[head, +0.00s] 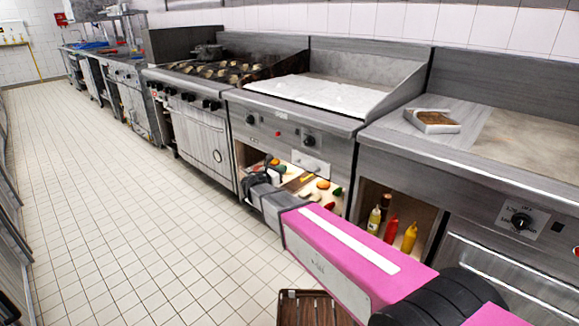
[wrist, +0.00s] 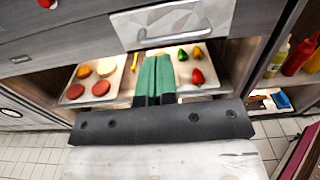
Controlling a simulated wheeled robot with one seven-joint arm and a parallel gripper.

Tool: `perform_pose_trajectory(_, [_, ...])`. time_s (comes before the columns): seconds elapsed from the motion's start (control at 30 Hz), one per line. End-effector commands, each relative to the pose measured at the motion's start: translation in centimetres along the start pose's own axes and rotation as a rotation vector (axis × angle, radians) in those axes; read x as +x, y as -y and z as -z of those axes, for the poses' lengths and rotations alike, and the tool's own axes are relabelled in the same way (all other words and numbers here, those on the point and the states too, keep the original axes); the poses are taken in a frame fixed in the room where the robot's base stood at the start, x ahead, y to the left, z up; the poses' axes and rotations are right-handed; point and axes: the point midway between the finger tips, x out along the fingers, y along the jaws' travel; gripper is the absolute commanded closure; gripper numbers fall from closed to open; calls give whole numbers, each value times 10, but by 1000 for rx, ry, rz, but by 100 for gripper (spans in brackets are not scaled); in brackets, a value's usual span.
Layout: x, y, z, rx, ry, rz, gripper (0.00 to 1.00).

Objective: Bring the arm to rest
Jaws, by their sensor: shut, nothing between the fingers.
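My arm (head: 350,255), pink with a white stripe, reaches out from the lower right in the head view towards the griddle unit's open shelf. My gripper (head: 262,178) is at the front of that shelf. In the wrist view my gripper (wrist: 155,62) shows its two green fingers side by side, shut and empty. The fingers point at the gap between two trays of food. They are apart from the drawer handle (wrist: 172,34) above. I cannot tell whether the fingertips are inside the shelf opening.
The left tray (wrist: 117,85) holds round patties and buns; the right tray (wrist: 211,80) holds peppers. Bottles (head: 391,229) stand in the cubby to the right. A brown slatted crate (head: 302,308) is at the bottom of the head view. The tiled floor (head: 110,190) to the left is clear.

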Motion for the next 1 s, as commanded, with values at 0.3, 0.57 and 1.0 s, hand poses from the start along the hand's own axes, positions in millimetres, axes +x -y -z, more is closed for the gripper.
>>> perform_pose_trajectory(0.3, [-28,3,1,8,-8,5,100])
perform_pose_trajectory(0.57, [8,78,29,251,-201,167,100])
perform_pose_trajectory(1.0, [28,270,106,1101,-608,892,100])
